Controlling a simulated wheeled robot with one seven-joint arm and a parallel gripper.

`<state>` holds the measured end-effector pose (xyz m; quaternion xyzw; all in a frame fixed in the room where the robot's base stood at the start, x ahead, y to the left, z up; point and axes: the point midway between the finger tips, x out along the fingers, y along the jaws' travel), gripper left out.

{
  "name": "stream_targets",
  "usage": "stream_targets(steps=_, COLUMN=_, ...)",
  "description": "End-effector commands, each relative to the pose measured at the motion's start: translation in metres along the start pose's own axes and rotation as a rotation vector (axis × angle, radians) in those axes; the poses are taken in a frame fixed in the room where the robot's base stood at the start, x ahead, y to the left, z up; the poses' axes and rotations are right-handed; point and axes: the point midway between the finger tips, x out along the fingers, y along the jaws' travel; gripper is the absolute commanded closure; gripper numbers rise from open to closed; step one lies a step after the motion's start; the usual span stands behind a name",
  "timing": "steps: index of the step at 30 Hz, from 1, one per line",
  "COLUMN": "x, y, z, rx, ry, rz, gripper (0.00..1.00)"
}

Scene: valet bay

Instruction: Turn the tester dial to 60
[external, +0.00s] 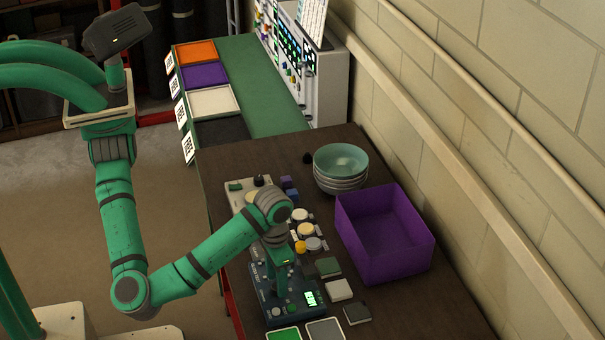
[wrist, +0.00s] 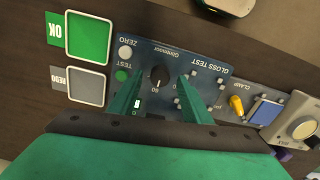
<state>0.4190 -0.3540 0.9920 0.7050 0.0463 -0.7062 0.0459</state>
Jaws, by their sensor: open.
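The blue gloss tester (external: 289,311) lies on the dark brown table in the external view, with a lit green display (external: 311,298). Its blue panel (wrist: 205,68) appears upside down in the wrist view. There the black round dial (wrist: 159,75) has a number beside it that looks like 60; I cannot tell the dial's exact setting. My gripper (wrist: 160,82) is open, with one green finger on each side of the dial. I cannot tell whether the fingers touch it. In the external view my gripper (external: 279,287) is over the tester and hides the dial.
A green OK pad (wrist: 88,38) and a grey REDO pad (wrist: 87,86) lie beside the tester. A yellow clamp lever (wrist: 236,104) is on its other side. A purple bin (external: 385,260) and stacked bowls (external: 340,162) stand to the right, near the wall.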

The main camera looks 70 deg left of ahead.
Motion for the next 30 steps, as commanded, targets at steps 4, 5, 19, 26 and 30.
stream_targets(steps=4, x=-0.028, y=0.002, z=0.0, rx=0.001, ry=0.001, rz=0.005, gripper=0.56)
stream_targets(steps=5, x=-0.033, y=0.001, z=0.0, rx=0.001, ry=0.001, rz=0.005, gripper=0.56)
stream_targets(steps=19, x=-0.092, y=0.0, z=0.0, rx=0.0, ry=0.0, rz=0.001, gripper=0.56)
stream_targets(steps=26, x=-0.094, y=0.0, z=0.0, rx=0.0, ry=0.001, rz=0.0, gripper=0.56)
stream_targets(steps=30, x=-0.094, y=0.0, z=0.0, rx=0.001, ry=0.001, rz=0.0, gripper=0.56)
